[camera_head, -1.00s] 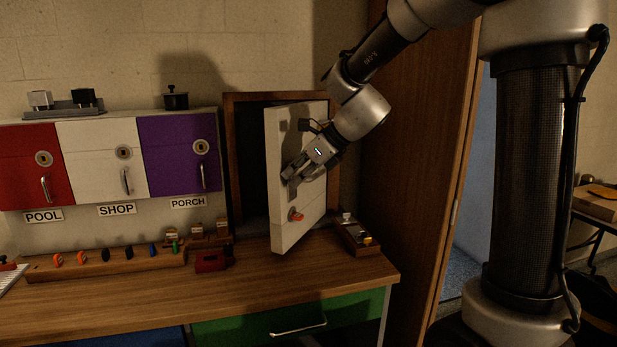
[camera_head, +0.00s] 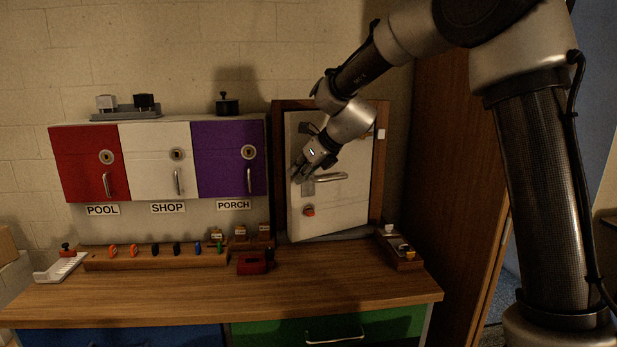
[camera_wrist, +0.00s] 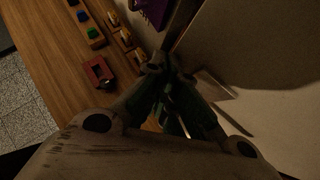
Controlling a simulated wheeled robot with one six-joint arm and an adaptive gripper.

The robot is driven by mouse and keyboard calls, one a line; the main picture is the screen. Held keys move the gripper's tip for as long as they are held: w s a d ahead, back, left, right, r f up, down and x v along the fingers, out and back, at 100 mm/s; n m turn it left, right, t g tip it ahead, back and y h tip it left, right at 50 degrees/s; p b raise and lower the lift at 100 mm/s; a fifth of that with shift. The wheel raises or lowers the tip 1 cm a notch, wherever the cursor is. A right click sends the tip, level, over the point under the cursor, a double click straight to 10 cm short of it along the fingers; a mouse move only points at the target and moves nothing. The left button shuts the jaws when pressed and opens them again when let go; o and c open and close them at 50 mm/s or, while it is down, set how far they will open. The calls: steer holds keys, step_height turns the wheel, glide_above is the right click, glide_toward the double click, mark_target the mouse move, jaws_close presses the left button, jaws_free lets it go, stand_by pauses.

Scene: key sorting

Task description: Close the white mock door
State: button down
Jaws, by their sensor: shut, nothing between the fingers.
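My gripper (camera_head: 297,176) is shut and empty, at the door's left part beside the handle's plate. Whether it touches the door is unclear. In the wrist view, my fingertips (camera_wrist: 155,66) are close to the pale door surface (camera_wrist: 255,75).
Red, white and purple cabinets (camera_head: 160,160) hang left of the door. A wooden key rack (camera_head: 155,258), a red object (camera_head: 255,262) and a small wooden tray (camera_head: 400,252) stand on the bench (camera_head: 330,278). The bench front is clear.

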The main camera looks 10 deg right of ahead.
steer(key=shift+w+a, duration=0.35)
steer(key=shift+w, duration=0.55)
steer(key=shift+w+a, duration=0.3)
steer(key=shift+w, duration=0.65)
steer(key=shift+w+a, duration=0.35)
steer(key=shift+w, duration=0.55)
